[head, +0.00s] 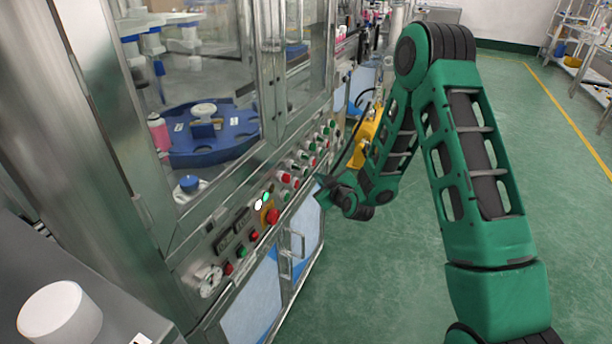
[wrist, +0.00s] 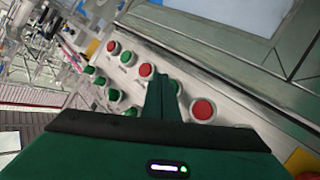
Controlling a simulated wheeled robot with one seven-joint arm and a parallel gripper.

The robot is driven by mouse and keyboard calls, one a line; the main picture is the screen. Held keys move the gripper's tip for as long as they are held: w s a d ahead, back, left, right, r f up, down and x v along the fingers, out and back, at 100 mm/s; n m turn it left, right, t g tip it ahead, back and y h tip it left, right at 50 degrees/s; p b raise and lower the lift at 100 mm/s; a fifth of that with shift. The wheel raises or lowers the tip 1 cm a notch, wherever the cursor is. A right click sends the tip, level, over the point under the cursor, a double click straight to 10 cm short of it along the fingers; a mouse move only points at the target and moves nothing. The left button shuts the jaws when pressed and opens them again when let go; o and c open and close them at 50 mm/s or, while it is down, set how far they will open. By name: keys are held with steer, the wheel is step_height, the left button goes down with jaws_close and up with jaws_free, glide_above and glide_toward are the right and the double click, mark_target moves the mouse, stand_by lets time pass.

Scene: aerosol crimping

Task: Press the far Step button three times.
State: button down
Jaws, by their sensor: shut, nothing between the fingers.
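The control panel (head: 283,187) on the front of the machine carries red and green push buttons. In the wrist view one row has a red button (wrist: 112,47), a green button (wrist: 127,58), a red button (wrist: 146,70) and another red button (wrist: 202,110). A green button (wrist: 176,87) is partly hidden behind my fingers. Several green buttons (wrist: 114,95) form a second row. I cannot read the labels, so I cannot tell which is the far Step button. My gripper (head: 321,192) is shut and empty, in front of the panel; contact cannot be told.
A larger red button on a yellow plate (head: 271,216) sits nearer on the panel. A door handle (head: 297,243) sticks out below. A yellow machine part (head: 367,135) stands beyond my gripper. The green floor (head: 400,290) to the right is clear.

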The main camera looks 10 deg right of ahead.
steer(key=s+d, duration=0.2)
steer(key=d, duration=0.1)
steer(key=shift+s+d, duration=0.25)
steer(key=shift+d, duration=0.05)
steer(key=shift+r, duration=0.1)
stand_by(0.6)
steer(key=s+d+r+m+g+h, duration=0.1)
steer(key=s+d+r+m+g, duration=0.2)
steer(key=s, duration=0.4)
steer(key=s+d+r+g+h, duration=0.1)
steer(key=s+d+r+g, duration=0.2)
steer(key=s+d+r, duration=0.4)
steer(key=s+d+r+m+g, duration=0.2)
steer(key=s+d+g, duration=0.1)
steer(key=s, duration=0.5)
steer(key=s+d+r+m+g, duration=0.1)
steer(key=s+r+m+g, duration=0.1)
steer(key=s, duration=0.6)
steer(key=s+d+r+m+g, duration=0.1)
steer(key=s+m, duration=0.3)
steer(key=s, duration=0.5)
steer(key=s+d+r+m+g, duration=0.1)
steer(key=s+r+m+g, duration=0.1)
steer(key=s, duration=0.7)
steer(key=shift+d+r+m+g+h, duration=0.2)
steer(key=shift+r+m+g+h, duration=0.1)
steer(key=shift+r+m, duration=0.25)
